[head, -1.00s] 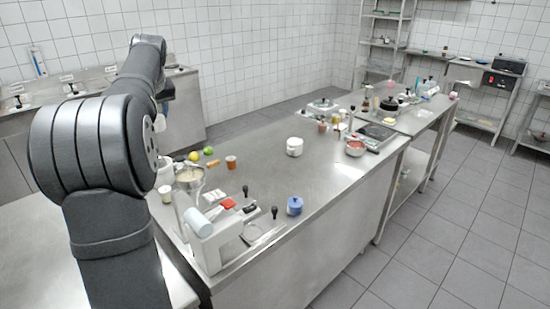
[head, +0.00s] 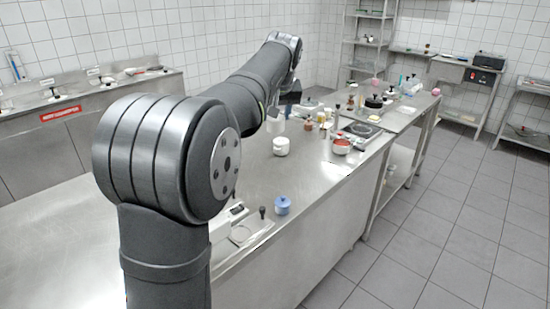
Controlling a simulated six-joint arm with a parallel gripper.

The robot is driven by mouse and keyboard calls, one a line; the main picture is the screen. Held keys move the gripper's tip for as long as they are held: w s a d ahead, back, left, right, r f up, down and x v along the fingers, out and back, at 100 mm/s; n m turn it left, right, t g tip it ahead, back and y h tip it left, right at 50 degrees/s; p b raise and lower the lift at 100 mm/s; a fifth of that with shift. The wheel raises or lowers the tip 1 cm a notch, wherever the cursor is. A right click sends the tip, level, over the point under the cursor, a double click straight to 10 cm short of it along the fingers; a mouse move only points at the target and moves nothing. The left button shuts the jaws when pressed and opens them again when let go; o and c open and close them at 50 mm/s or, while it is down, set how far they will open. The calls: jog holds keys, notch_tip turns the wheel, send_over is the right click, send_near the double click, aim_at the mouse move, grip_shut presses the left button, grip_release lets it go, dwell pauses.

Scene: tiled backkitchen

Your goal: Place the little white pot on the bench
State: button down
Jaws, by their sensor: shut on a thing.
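My gripper (head: 284,110) is at the far end of my outstretched arm, small and partly hidden by the arm. It is shut on a small white pot (head: 275,124), only part of which shows, over the far part of the steel bench (head: 312,180). I cannot tell whether the pot touches the bench top. Another white, lidded round pot (head: 281,146) stands upright on the bench, just nearer than the held one.
A blue lidded jar (head: 282,205) stands near the front edge. A red bowl (head: 341,146), a dark flat device (head: 362,130) and several small containers stand to the right of my gripper. Bare bench top lies between the blue jar and the red bowl. My arm hides the left part.

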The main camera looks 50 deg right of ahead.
jog(key=s+d, duration=0.3)
jog(key=s, duration=0.2)
notch_tip(320, 180, down, 17)
jog(key=shift+m, duration=0.4)
jog(key=w+f, duration=0.2)
jog(key=w, duration=0.1)
jog(key=w+a+f, duration=0.1)
jog(key=w+f, duration=0.2)
jog(key=w, duration=0.1)
jog(key=w+f, duration=0.2)
jog(key=w, duration=0.2)
jog(key=shift+w+a+f, duration=0.1)
jog(key=shift+a+f, duration=0.25)
jog(key=shift+w+f, duration=0.3)
jog(key=shift+f, duration=1.8)
jog(key=shift+f, duration=0.1)
jog(key=shift+f, duration=0.1)
jog(key=c, duration=0.7)
grip_release()
